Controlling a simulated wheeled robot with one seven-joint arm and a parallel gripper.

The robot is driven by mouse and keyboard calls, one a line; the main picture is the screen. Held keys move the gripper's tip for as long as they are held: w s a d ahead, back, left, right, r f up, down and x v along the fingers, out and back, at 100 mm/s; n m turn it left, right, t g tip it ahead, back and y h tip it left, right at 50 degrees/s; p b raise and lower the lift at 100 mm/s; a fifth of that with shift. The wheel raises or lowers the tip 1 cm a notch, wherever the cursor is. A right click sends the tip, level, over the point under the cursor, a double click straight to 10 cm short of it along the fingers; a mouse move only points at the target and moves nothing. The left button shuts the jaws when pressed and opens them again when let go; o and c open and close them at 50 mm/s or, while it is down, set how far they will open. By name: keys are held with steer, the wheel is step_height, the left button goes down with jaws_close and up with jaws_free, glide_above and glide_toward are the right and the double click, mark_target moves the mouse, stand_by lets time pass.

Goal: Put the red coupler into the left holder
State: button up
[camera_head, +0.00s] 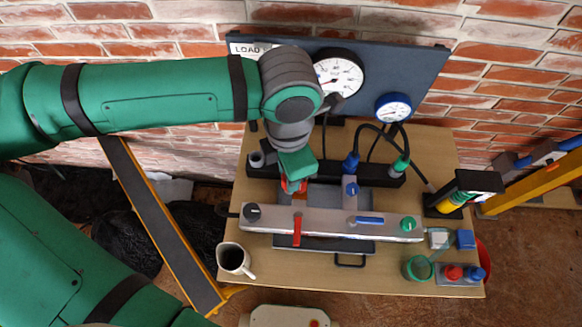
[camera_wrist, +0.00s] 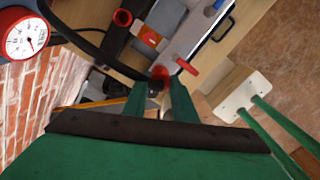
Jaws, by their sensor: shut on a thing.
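My gripper (camera_head: 291,184) is over the left part of the bench. In the wrist view its two fingers (camera_wrist: 159,86) close around the red coupler (camera_wrist: 160,73), which has a black hose. In the head view only a bit of red shows at the fingertips, so the coupler is mostly hidden. A grey round holder (camera_head: 256,159) stands at the left end of the black rail (camera_head: 331,172), to the left of my gripper and apart from it. A red ring (camera_wrist: 122,17) shows at the rail in the wrist view.
A silver manifold with a red lever (camera_head: 297,231) and a blue lever (camera_head: 369,220) lies in front. Blue (camera_head: 351,163) and green (camera_head: 401,163) couplers stand at the rail. A mug (camera_head: 233,259) is at the front left. Gauges hang on the panel behind.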

steer(key=shift+d, duration=0.1)
steer(key=shift+f, duration=0.3)
steer(key=shift+a, duration=0.2)
steer(key=w+a, duration=0.6)
steer(key=w, duration=0.1)
steer(key=shift+w, duration=0.35)
stand_by(0.6)
steer(key=shift+w, duration=0.1)
